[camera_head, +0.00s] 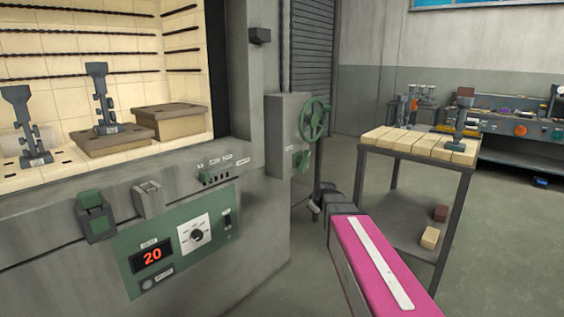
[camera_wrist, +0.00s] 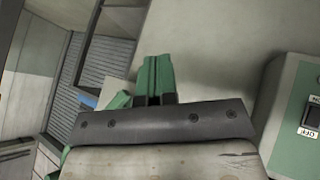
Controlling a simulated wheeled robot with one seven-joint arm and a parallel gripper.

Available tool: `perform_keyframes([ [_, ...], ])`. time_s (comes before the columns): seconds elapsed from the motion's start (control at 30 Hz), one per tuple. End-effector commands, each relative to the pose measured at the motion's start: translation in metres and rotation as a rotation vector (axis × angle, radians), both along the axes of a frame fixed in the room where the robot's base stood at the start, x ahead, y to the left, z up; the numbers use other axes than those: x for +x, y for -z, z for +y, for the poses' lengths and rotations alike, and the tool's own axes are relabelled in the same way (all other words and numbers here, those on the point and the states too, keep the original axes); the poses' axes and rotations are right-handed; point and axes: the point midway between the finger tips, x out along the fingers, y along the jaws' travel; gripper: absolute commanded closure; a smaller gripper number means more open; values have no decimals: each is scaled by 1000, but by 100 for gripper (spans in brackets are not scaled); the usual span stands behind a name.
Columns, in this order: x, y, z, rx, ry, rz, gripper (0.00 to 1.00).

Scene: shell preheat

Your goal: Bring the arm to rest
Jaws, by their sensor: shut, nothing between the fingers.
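My arm's pink link with a white stripe reaches up from the bottom of the head view. My gripper (camera_head: 317,203) shows small and dark at its far end, in front of the furnace's right corner, holding nothing that I can see. In the wrist view, the dark bolted bar of my gripper crosses the lower middle, with narrow green and dark parts (camera_wrist: 156,78) close together beyond it. The fingertips are hard to make out in the head view.
The open furnace (camera_head: 190,80) at left holds two grey metal pieces (camera_head: 100,98) and brown blocks. Its panel display (camera_head: 152,255) reads 20. A green handwheel (camera_head: 314,119) is on its right side. A brick-topped table (camera_head: 400,139) stands at right with another grey piece (camera_head: 460,125).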

Motion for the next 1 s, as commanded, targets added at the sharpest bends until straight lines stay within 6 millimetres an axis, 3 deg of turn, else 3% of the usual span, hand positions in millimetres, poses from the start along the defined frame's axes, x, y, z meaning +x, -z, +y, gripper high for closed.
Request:
perform_keyframes([
  [0.03, -31, 24, -5, 37, 60, 81, 100],
  [0.2, -118, 90, -19, 142, 313, 354, 100],
  [0.3, -168, 118, -26, 174, 469, 493, 100],
  [0.43, -215, 140, -33, 191, 634, 618, 100],
  [0.6, -243, 151, -37, 190, 742, 690, 100],
  [1.0, -244, 152, -37, 192, 753, 696, 100],
])
